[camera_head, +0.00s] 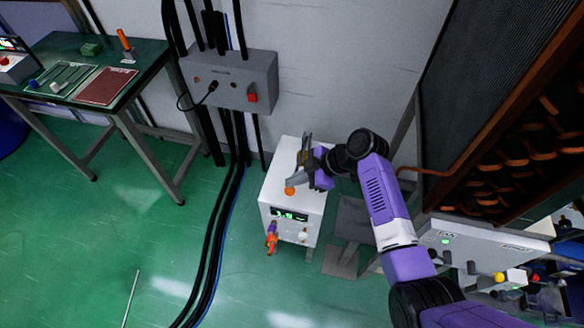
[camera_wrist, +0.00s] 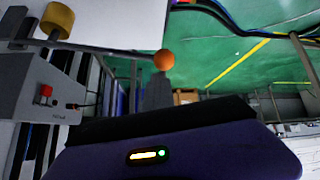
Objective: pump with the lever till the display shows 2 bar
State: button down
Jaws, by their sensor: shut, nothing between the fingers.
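The white pump box (camera_head: 293,203) stands on the green floor in the middle of the head view. Its small dark display (camera_head: 289,215) on the front shows green marks too small to read. The lever ends in an orange ball (camera_head: 289,190), seen over the box's top front edge. In the wrist view the ball (camera_wrist: 164,60) sits at the end of a thin rod coming from the left. My gripper (camera_head: 300,179) is shut and empty above the box, close to the ball. Its grey fingers (camera_wrist: 158,90) appear just below the ball; I cannot tell whether they touch.
An orange-and-purple fitting (camera_head: 271,238) is on the box's front. A grey wall box (camera_head: 232,80) with a red switch and thick black cables (camera_head: 222,215) is behind to the left. A workbench (camera_head: 140,62) stands at far left. A cabinet with copper coils (camera_head: 520,150) is at right.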

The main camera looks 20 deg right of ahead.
aim_at(292, 191)
jog(key=shift+s+a+f+b, duration=0.2)
jog(key=shift+f+b, duration=0.1)
jog(key=shift+f, duration=0.25)
jog(key=shift+s+a+f+b, duration=0.1)
jog(key=shift+s+f+b, duration=0.15)
jog(key=shift+f, duration=0.25)
jog(key=shift+s+a+f+b, duration=0.15)
jog(key=shift+f+b, duration=0.2)
jog(key=shift+f, duration=0.2)
dwell(1.8)
dwell(0.4)
jog(key=w+d+r+p, duration=0.3)
jog(key=w+r+p, duration=0.1)
jog(key=r, duration=0.6)
jog(key=shift+r, duration=0.3)
dwell(0.9)
dwell(0.3)
jog(key=shift+w+d+r+p, duration=0.25)
jog(key=shift+r+p, duration=0.1)
jog(key=shift+r, duration=0.4)
jog(key=shift+w+d+r+p, duration=0.1)
jog(key=shift+w+r+p, duration=0.2)
jog(key=shift+r, duration=0.45)
jog(key=shift+w+d+r+p, duration=0.2)
jog(key=shift+r+p, duration=0.15)
jog(key=shift+r, duration=0.4)
